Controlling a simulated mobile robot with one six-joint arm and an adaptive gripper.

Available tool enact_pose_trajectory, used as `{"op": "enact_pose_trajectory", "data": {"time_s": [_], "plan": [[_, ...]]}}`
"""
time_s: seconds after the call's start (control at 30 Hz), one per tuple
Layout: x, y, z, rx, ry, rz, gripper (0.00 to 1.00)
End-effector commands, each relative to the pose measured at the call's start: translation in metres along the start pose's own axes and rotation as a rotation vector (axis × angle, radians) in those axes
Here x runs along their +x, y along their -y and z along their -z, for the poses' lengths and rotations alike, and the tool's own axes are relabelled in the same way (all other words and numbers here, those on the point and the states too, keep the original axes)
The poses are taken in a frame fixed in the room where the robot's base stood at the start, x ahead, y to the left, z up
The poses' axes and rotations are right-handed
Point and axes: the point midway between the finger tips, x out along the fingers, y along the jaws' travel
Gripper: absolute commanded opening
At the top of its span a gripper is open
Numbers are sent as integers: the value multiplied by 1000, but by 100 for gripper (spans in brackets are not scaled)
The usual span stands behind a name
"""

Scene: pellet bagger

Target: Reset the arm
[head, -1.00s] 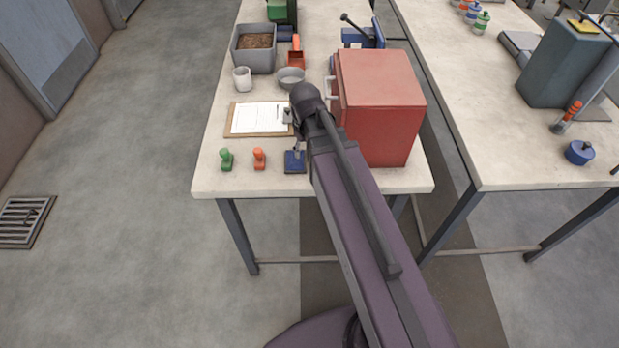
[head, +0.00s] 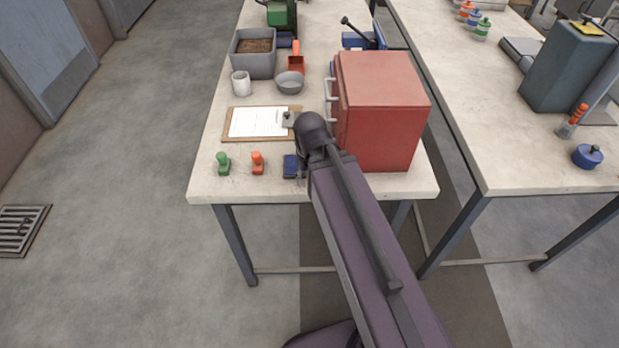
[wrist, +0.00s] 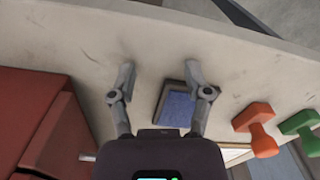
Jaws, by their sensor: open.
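My gripper (wrist: 160,80) is open and empty in the wrist view, its two fingers spread above the pale bench top. A blue ink pad (wrist: 177,105) with a dark rim lies below, near the finger on the right. In the head view my arm reaches over the front of the bench, between the blue pad (head: 291,166) and the red cabinet (head: 385,115). The gripper's fingers are mostly hidden behind my arm there.
An orange stamp (head: 257,163) and a green stamp (head: 223,164) stand left of the pad. A clipboard (head: 232,134) lies behind them. A grey bowl (head: 290,84), a white cup (head: 240,84) and a grey bin (head: 264,66) stand farther back. A second bench (head: 470,110) is at right.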

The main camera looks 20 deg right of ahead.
Motion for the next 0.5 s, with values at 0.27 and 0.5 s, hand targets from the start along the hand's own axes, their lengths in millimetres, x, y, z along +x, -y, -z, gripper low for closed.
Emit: {"op": "enact_pose_trajectory", "data": {"time_s": [0.27, 0.5], "plan": [[-13, 0, 0, 1, 0, 0, 63], [-38, 0, 0, 1, 0, -1, 63]]}}
